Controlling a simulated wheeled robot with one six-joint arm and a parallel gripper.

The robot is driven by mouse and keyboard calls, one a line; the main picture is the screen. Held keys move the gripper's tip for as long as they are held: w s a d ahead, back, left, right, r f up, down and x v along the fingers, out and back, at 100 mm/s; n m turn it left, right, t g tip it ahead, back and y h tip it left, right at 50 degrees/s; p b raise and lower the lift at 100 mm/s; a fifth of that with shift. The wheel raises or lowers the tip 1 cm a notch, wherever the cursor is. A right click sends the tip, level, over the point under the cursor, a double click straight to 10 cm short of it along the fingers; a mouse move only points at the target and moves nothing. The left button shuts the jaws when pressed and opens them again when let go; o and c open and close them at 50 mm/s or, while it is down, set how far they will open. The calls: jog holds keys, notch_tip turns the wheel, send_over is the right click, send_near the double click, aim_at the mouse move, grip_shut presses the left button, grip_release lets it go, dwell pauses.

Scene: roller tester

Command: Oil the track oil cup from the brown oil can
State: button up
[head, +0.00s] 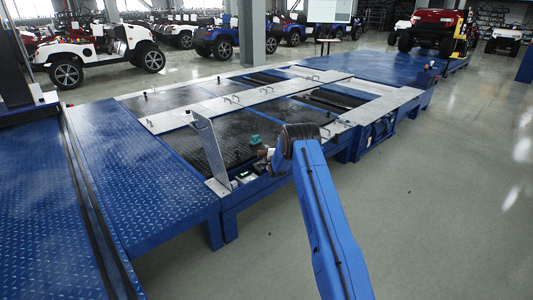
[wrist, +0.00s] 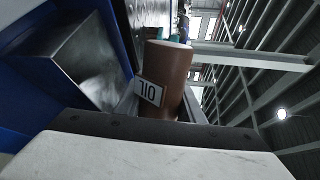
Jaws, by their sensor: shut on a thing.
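The brown oil can (wrist: 167,72) is a brown cylinder with a pale end and a white OIL label, which reads upside down in the wrist view. My gripper (wrist: 165,118) is shut on it. In the head view my gripper (head: 268,154) is over the near edge of the blue roller tester, small and partly hidden by my arm. The can is too small there to make out clearly. I cannot pick out the track oil cup for certain in either view.
The blue tester platform (head: 140,190) has an upright metal plate (head: 208,146) left of my gripper. A small teal part (head: 255,139) is just behind the gripper. Open grey floor (head: 440,210) lies to the right. Several parked vehicles stand at the back.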

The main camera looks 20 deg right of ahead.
jog(key=shift+f+n, duration=0.25)
jog(key=shift+n, duration=0.15)
notch_tip(320, 180, up, 9)
dwell(0.8)
jog(key=n+h, duration=0.1)
jog(key=n, duration=0.3)
jog(key=shift+d+r, duration=0.1)
jog(key=shift+r, duration=0.05)
dwell(0.3)
jog(key=shift+d+r+n+h, duration=0.1)
jog(key=shift+n+h, duration=0.15)
jog(key=shift+n, duration=0.9)
jog(key=shift+r+n+h, duration=0.1)
jog(key=shift+n+h, duration=0.15)
jog(key=shift+n, duration=0.9)
